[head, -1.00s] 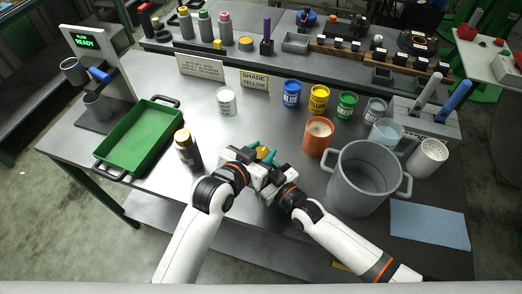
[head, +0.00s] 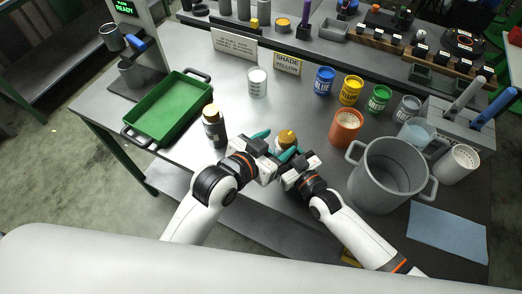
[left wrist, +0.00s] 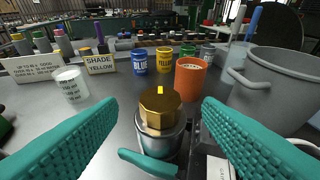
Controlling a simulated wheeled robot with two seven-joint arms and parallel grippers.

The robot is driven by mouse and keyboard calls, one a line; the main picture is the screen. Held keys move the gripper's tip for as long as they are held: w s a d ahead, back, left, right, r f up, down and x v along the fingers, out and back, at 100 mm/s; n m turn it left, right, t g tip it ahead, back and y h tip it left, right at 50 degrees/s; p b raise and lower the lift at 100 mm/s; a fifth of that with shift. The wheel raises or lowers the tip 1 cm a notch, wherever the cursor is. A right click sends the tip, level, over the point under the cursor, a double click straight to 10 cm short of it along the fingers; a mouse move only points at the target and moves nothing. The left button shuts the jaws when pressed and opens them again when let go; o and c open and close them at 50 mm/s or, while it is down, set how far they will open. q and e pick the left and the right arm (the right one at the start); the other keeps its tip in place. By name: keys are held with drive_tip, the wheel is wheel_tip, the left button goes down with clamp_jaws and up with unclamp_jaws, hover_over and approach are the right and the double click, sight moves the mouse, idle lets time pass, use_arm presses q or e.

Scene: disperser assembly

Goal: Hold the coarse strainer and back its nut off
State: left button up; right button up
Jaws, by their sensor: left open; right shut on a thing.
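The coarse strainer (left wrist: 163,138) is a grey metal cylinder, upright in the left wrist view. Its gold hex nut (left wrist: 160,103) sits on top with a bright yellow mark. The nut also shows in the head view (head: 287,137), at the front of the bench. My right gripper (head: 289,156) is shut on the strainer's body; one teal finger (left wrist: 148,163) crosses low in the left wrist view. My left gripper (head: 272,142) is open, with teal fingers on either side of the nut and clear gaps. The strainer's lower part is hidden in the head view.
A dark bottle with a tan top (head: 213,127) stands left of my left gripper, near a green tray (head: 165,112). An orange cup (head: 345,128) and large grey pot (head: 388,175) stand to the right. A white cup (head: 257,82) and paint cans stand behind.

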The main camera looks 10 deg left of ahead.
use_arm(q)
drive_tip(key=v, duration=0.6)
drive_tip(key=shift+s, duration=0.25)
drive_tip(key=shift+a+r, duration=0.1)
use_arm(e)
drive_tip(key=o, duration=1.4)
